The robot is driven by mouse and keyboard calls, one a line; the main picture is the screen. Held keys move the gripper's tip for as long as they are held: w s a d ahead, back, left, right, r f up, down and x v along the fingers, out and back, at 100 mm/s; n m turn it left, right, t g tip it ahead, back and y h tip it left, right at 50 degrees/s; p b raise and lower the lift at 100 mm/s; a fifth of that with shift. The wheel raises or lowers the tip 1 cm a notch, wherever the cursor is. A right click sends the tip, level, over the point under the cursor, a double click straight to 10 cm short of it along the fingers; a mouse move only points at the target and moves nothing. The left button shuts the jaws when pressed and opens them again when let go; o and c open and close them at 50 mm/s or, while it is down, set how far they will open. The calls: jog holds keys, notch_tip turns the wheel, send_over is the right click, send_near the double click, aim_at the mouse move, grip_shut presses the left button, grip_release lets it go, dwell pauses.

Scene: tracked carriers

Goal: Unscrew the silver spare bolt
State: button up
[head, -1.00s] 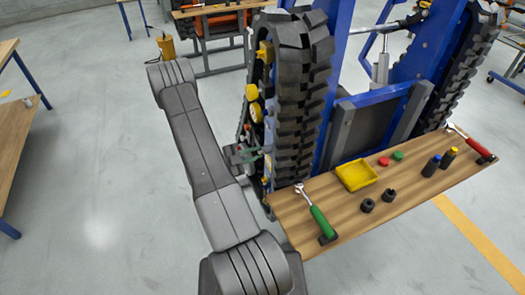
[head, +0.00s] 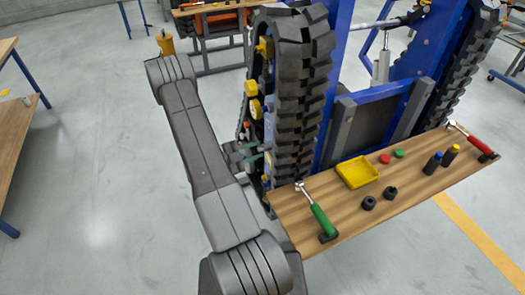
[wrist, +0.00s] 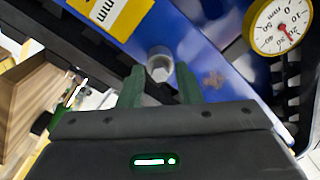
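The silver bolt (wrist: 160,67) shows in the wrist view as a round grey head with a hexagonal face, set on a blue panel (wrist: 205,40). My gripper (wrist: 161,76) is open, its two green fingers apart with the bolt head between and just beyond their tips. I see no finger touching it. In the head view my gripper (head: 254,156) is small, beside the left track of the carrier. The bolt cannot be made out there.
A dial gauge (wrist: 283,25) and a yellow label (wrist: 112,12) are near the bolt. The black track (head: 297,95) stands close to my gripper. A wooden shelf (head: 345,212) holds a yellow tray (head: 357,172), a green-handled wrench (head: 320,217) and several small parts.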

jog(key=m+b, duration=2.4)
jog(key=m, duration=0.3)
